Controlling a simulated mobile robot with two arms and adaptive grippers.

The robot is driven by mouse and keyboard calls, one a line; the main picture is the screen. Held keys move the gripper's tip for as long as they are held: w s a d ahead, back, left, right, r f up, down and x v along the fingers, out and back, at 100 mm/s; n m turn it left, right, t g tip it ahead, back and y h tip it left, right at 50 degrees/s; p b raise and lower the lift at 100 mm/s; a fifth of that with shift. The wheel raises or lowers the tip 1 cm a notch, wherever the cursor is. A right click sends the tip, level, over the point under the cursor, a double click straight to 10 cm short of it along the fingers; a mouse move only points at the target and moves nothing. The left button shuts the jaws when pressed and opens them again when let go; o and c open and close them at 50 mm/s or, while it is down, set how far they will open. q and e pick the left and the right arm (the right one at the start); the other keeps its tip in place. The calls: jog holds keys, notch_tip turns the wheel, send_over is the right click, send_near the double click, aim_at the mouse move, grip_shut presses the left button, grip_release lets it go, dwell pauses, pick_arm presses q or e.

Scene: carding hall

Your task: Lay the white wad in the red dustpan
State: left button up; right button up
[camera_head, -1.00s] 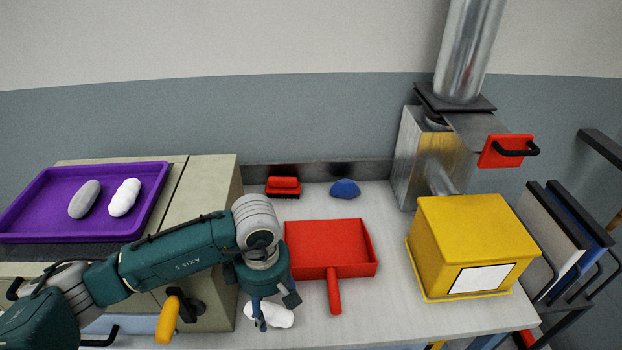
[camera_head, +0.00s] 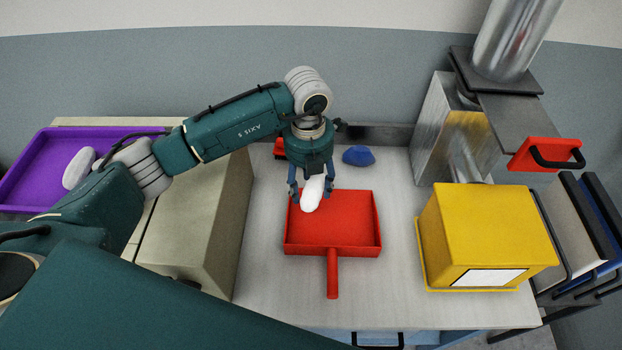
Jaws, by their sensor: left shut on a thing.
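The white wad (camera_head: 312,193) is between the fingers of my left gripper (camera_head: 311,197), which is shut on it. The wad hangs over the back left part of the red dustpan (camera_head: 345,225). I cannot tell whether the wad touches the pan. The dustpan lies flat on the bench, its handle pointing to the front, and its pan is otherwise empty. My right gripper is not in view.
A purple tray (camera_head: 30,190) with a grey wad (camera_head: 78,168) stands at the left, partly behind my arm. A blue lump (camera_head: 358,156) and a red item (camera_head: 280,149) lie at the back. A yellow box (camera_head: 490,235) stands at the right. The front bench (camera_head: 275,280) is clear.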

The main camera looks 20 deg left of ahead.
pick_arm(q)
jog(key=shift+f, duration=0.55)
notch_tip(320, 180, down, 4)
jog(key=b, duration=0.2)
jog(key=shift+w+f+b, duration=0.1)
jog(key=shift+f+b, duration=0.05)
jog(key=shift+b, duration=0.25)
notch_tip(320, 180, down, 3)
jog(key=shift+r+b, duration=0.2)
jog(key=shift+b, duration=0.85)
jog(key=shift+f+b, duration=0.7)
jog(key=shift+f, duration=0.15)
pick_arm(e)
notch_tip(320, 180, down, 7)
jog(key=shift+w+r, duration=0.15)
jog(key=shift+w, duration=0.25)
pick_arm(q)
jog(key=o, duration=1.2)
